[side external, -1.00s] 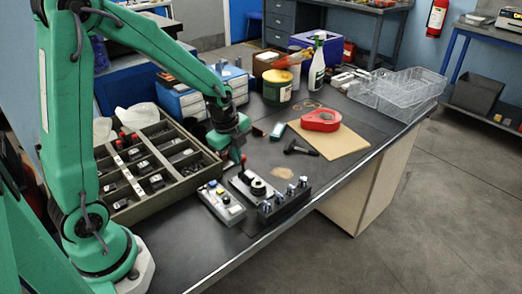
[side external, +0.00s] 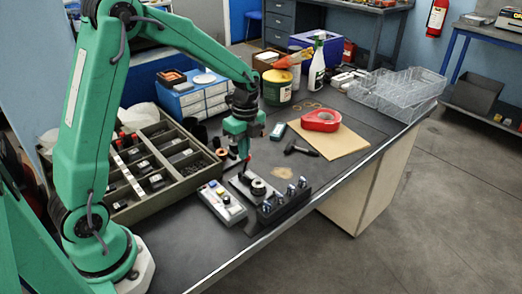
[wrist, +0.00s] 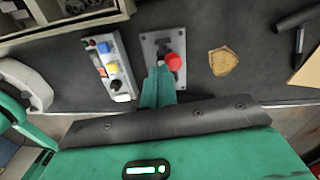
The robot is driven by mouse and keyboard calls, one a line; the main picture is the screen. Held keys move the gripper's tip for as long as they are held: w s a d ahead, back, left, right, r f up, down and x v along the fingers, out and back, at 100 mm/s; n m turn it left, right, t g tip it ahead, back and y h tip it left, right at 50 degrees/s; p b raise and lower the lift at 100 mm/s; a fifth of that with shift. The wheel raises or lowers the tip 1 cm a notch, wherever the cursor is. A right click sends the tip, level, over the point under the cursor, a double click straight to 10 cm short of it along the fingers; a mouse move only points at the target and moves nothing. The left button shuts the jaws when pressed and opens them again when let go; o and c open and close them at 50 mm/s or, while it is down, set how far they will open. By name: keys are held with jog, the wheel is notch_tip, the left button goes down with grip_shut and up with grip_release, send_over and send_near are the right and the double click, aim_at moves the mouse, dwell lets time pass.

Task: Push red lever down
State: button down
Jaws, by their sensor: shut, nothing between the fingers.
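The red lever has a round red knob (wrist: 175,62) on a short stem, standing up from a grey metal plate (wrist: 150,48). In the side view the red knob (side external: 249,158) shows just under my gripper (side external: 243,150). In the wrist view the green fingers of my gripper (wrist: 160,78) are together, with nothing between them. Their tips are close beside the knob, on its left, and cover part of the plate. I cannot tell whether they touch the lever.
A button box (side external: 221,203) lies left of the plate. A black box with several metal knobs (side external: 284,201) sits at the bench's front edge. A compartment tray (side external: 190,190) stands at left. A hammer (side external: 300,148), board (side external: 345,142) and red tape dispenser (side external: 320,121) lie to the right.

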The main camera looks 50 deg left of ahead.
jog(key=shift+w+f+g, duration=0.25)
jog(key=shift+w+g, duration=0.85)
jog(key=shift+g, duration=0.1)
jog(key=shift+w+f, duration=0.55)
jog(key=shift+w, duration=0.3)
jog(key=shift+w+f, duration=0.6)
jog(key=shift+w, duration=0.3)
jog(key=shift+w+f, duration=0.55)
jog(key=shift+w, duration=0.3)
jog(key=shift+f, duration=0.1)
jog(key=w+d+r, duration=0.1)
jog(key=w+r, duration=0.6)
jog(key=r, duration=0.3)
jog(key=shift+w, duration=0.4)
